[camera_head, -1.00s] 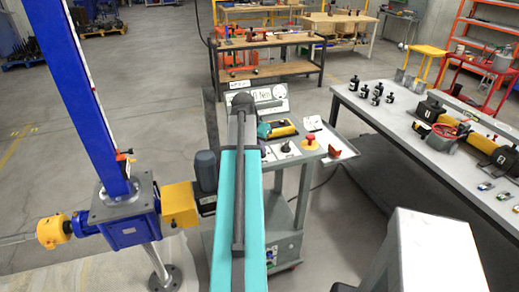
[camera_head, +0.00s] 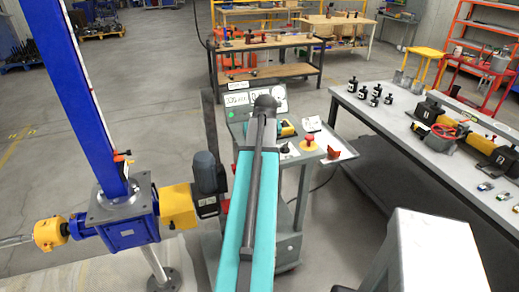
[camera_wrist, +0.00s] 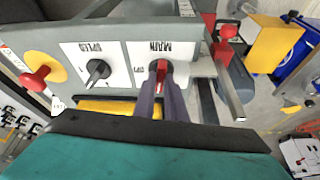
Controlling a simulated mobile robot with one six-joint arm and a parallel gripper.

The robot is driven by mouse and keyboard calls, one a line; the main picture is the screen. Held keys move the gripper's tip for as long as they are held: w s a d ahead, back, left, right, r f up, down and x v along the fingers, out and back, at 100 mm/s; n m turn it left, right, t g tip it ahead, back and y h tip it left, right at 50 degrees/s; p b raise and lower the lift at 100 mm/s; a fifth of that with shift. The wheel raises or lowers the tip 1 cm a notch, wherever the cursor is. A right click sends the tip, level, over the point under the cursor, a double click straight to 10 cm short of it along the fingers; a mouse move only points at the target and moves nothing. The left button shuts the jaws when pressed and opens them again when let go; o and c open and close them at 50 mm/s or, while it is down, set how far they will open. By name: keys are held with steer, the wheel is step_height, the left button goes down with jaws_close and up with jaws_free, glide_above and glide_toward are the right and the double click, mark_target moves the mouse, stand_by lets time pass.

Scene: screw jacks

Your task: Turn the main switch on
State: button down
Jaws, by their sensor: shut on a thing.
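The main switch (camera_wrist: 161,70) is a red handle on a white plate marked MAIN, upside down in the wrist view. Its handle points roughly along the picture's vertical, between my fingers. My gripper (camera_wrist: 160,84) is shut on this handle, its two dark fingers on either side. In the head view my arm hides the switch and the fingertips. The control panel (camera_head: 320,150) tops a grey cart.
Beside the main switch are a black selector knob (camera_wrist: 97,70) and a red mushroom button (camera_wrist: 38,75) on yellow. A blue screw jack (camera_head: 125,215) with a yellow coupling and grey motor (camera_head: 206,172) stands left of the cart. A grey table (camera_head: 400,130) with parts stands at right.

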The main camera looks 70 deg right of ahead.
steer(key=shift+s+n+y, duration=0.1)
steer(key=shift+n+y, duration=0.2)
steer(key=shift+n, duration=0.6)
steer(key=c, duration=1.8)
jaws_free()
steer(key=shift+r, duration=0.1)
steer(key=b+v, duration=0.3)
steer(key=v, duration=1)
steer(key=shift+s+r, duration=0.2)
steer(key=shift+s, duration=0.2)
steer(key=shift+a, duration=0.15)
